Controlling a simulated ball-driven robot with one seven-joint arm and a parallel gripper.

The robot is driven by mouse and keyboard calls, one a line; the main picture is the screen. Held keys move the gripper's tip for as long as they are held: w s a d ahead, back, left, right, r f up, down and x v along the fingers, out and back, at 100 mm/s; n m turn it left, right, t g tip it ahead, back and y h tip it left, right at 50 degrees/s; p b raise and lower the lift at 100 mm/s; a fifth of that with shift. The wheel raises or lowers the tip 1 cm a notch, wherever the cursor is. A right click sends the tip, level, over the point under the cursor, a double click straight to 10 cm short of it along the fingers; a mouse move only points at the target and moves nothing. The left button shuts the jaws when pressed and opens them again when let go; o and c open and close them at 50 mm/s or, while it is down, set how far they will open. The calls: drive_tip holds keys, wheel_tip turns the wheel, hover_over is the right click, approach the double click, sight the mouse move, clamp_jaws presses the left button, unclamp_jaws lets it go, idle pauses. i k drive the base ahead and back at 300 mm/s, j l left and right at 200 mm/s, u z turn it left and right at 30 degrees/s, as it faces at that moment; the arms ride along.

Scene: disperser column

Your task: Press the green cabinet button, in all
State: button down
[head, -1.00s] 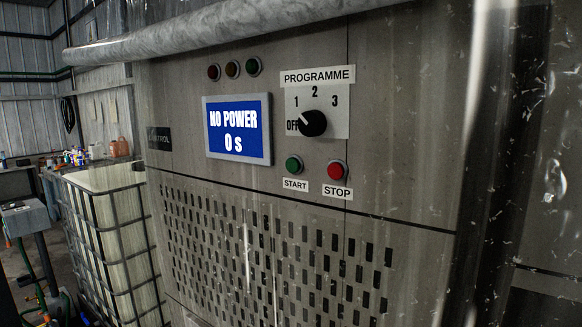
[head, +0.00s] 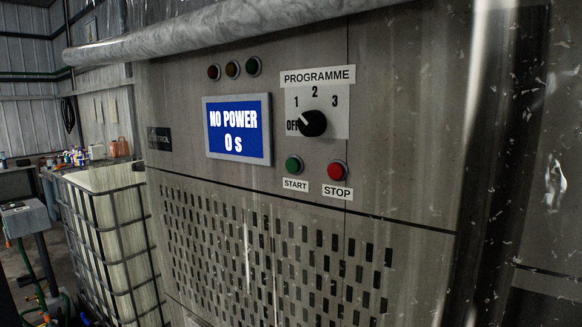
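The green button (head: 294,165) sits on the grey metal cabinet front (head: 400,140), above a START label (head: 296,184). A red button (head: 337,170) is to its right, above a STOP label (head: 337,192). The black programme knob (head: 312,123) is above them, with its white mark pointing up and left, between OFF and 1. The blue display (head: 239,130) reads "NO POWER 0 s". My gripper is not in view.
A pale pipe (head: 200,38) runs across the cabinet's top. A slotted vent panel (head: 270,250) is below the buttons. Three unlit-looking lamps (head: 232,69) sit above the display. A caged white tank (head: 110,235) stands at left. The space before the buttons looks clear.

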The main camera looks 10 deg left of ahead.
sight(292, 165)
drive_tip(key=i+j+z, duration=0.15)
drive_tip(key=i, duration=0.25)
drive_tip(key=i+j+z, duration=0.2)
drive_tip(key=i, duration=0.25)
